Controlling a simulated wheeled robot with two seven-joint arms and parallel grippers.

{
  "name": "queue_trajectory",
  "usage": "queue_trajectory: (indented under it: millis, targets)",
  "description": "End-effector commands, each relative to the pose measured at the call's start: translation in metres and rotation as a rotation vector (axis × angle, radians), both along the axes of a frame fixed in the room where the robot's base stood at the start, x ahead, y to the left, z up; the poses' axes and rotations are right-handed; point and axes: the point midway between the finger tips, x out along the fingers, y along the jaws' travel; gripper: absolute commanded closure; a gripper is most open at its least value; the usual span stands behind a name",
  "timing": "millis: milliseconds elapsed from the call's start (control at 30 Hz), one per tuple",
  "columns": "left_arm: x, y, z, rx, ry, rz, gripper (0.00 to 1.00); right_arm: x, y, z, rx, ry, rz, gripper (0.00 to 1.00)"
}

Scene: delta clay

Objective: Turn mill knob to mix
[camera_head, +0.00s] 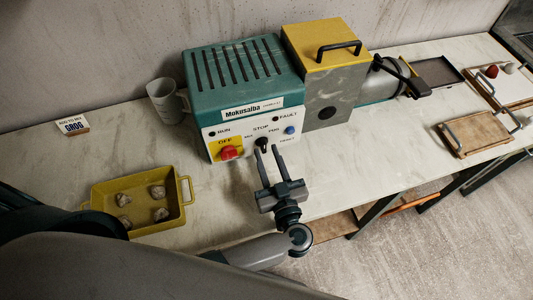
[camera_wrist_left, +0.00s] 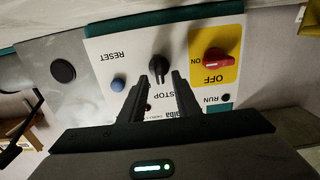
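The mill (camera_head: 243,85) is a green and white machine with a control panel on its front. Its black knob (camera_head: 262,143) sits under the STOP label, between the MIX and PUG labels. In the left wrist view the panel is upside down, and the knob (camera_wrist_left: 158,66) stands roughly in line with STOP. My left gripper (camera_head: 268,151) is in front of the panel with its fingers apart. In the left wrist view its fingertips (camera_wrist_left: 160,78) are on either side of the knob's line; contact cannot be told. My right gripper is not in view.
A red switch (camera_head: 229,152) on a yellow plate is left of the knob, and a blue RESET button (camera_head: 290,130) is right. A yellow tray (camera_head: 186,216) with several clay lumps is at left. A grey cup (camera_head: 163,100) stands behind. Wooden boards (camera_head: 477,133) lie at right.

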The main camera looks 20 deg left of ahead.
Motion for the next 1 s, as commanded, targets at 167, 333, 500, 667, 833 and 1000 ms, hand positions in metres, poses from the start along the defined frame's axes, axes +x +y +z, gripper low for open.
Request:
queue_trajectory:
  millis: [167,333,500,667,833,1000]
  targets:
    - [0.0103,0.0066,0.0001,-0.001,-0.001,0.000,0.70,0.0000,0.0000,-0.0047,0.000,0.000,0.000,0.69]
    - [0.0120,0.0080,0.0005,-0.001,0.001,0.000,0.70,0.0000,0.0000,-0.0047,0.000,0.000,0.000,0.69]
    - [0.0119,0.0080,0.0004,-0.001,0.001,0.000,0.70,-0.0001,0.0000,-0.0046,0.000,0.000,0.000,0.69]
    - [0.0117,0.0079,0.0003,-0.001,0.001,0.000,1.00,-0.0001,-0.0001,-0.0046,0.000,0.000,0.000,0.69]
    - [0.0116,0.0079,0.0002,-0.001,0.000,0.000,1.00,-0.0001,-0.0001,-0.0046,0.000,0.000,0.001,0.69]
    - [0.0110,0.0079,-0.0002,-0.019,-0.010,0.001,1.00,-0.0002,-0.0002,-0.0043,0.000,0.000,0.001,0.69]
